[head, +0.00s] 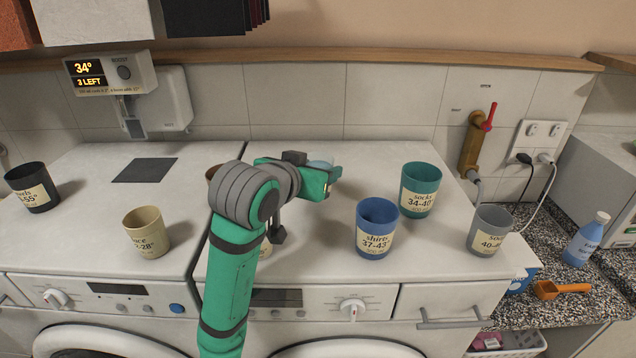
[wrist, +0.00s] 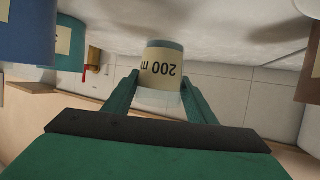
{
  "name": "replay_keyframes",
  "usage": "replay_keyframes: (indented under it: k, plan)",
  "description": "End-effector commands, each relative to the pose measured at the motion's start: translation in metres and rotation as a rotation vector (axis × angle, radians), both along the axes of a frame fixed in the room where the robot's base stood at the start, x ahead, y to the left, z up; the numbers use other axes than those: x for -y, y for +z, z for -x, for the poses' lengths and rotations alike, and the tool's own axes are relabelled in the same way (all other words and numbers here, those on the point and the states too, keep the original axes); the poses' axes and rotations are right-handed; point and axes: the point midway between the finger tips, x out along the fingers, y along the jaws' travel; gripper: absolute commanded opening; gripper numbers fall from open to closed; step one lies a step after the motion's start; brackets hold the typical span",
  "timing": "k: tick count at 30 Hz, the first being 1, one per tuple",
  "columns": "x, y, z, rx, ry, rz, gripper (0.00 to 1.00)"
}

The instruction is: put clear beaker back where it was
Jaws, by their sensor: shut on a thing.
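The clear beaker (wrist: 163,95) sits between my two fingers in the wrist view, with a cream label that reads "200 m" upside down. My gripper (wrist: 160,92) is shut on it. In the head view my gripper (head: 328,180) is over the right-hand washer top, and only a pale blue bit of the beaker (head: 320,164) shows behind it. Whether the beaker touches the washer top is hard to tell. A dark grey square mat (head: 146,170) lies bare on the left-hand washer top.
A blue "shirts" cup (head: 377,215), a teal "socks" cup (head: 419,185) and a grey cup (head: 490,222) stand to the right of my gripper. A tan cup (head: 146,236) and a black cup (head: 32,182) stand on the left washer. A brown cup (head: 212,172) is partly hidden behind my arm.

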Motion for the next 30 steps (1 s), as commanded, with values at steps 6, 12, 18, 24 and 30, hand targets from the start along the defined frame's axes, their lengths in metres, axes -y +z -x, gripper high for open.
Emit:
replay_keyframes:
  k: [6,12,18,24,30]
  plan:
    - [0.001,-0.026,-0.006,-0.003,0.002,0.002,0.29]
    - [0.002,-0.039,-0.006,0.001,0.0,0.0,0.29]
    - [0.005,-0.039,-0.006,0.0,-0.003,0.0,0.29]
    - [0.001,-0.041,-0.006,-0.001,0.003,0.001,0.7]
    - [-0.001,-0.041,-0.006,-0.001,0.005,0.001,0.7]
